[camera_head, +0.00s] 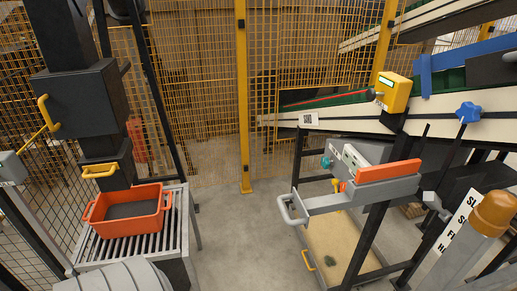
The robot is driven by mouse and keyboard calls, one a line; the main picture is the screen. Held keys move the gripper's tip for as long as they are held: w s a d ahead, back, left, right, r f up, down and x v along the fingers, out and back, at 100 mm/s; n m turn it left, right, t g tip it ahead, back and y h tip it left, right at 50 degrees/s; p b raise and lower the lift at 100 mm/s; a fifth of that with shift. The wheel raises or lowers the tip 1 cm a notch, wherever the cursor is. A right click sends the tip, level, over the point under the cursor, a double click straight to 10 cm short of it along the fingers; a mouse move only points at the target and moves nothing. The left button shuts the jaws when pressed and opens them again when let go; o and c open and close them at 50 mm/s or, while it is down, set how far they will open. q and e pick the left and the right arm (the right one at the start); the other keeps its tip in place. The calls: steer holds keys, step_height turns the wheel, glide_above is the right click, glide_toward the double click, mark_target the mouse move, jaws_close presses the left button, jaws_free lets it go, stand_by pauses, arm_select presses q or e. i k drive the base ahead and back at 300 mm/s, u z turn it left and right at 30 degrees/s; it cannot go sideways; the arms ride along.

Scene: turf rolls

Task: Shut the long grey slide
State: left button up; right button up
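The long grey slide (335,200) is a grey bar on the black frame at the right. A pale loop handle (291,209) is at its left end, and that end sticks out to the left past the frame's post. An orange block (388,171) lies along the top of its right part. I cannot tell how far the slide is drawn out. Neither of my grippers shows in this view.
A yellow box (393,92) and blue knob (468,112) sit on the conveyor above. An orange-topped post (494,212) stands front right. An orange crate (128,211) sits on a roller stand (178,232) at left. The middle floor is clear.

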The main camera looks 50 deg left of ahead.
mark_target(353, 196)
steer(key=u, duration=1.3)
steer(key=k, duration=0.3)
steer(key=z, duration=0.35)
steer(key=i, duration=0.35)
